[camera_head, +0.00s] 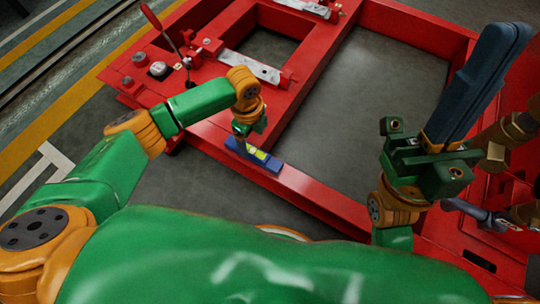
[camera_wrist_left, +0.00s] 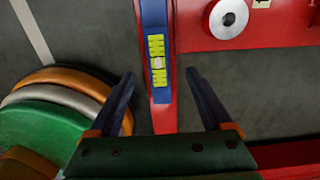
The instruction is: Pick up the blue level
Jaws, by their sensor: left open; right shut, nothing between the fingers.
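The blue level (camera_head: 268,162) lies on the red frame's near beam in the head view, with a yellow-green vial window. In the left wrist view the level (camera_wrist_left: 153,15) runs lengthwise from the top edge to the middle. My left gripper (camera_wrist_left: 160,77) is open, with its two dark fingers apart on either side of the level's near end; contact is not visible. In the head view my left gripper (camera_head: 244,130) is right above the level and hides part of it. My right gripper (camera_head: 508,42) is shut and empty at the right, its long dark fingers together and pointing up.
The red frame (camera_head: 328,75) has open gaps with grey floor (camera_head: 370,85) showing through. A lever (camera_head: 160,30) and metal plates (camera_head: 250,67) sit on its far left part. In the left wrist view a round metal piece (camera_wrist_left: 228,18) is right of the level.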

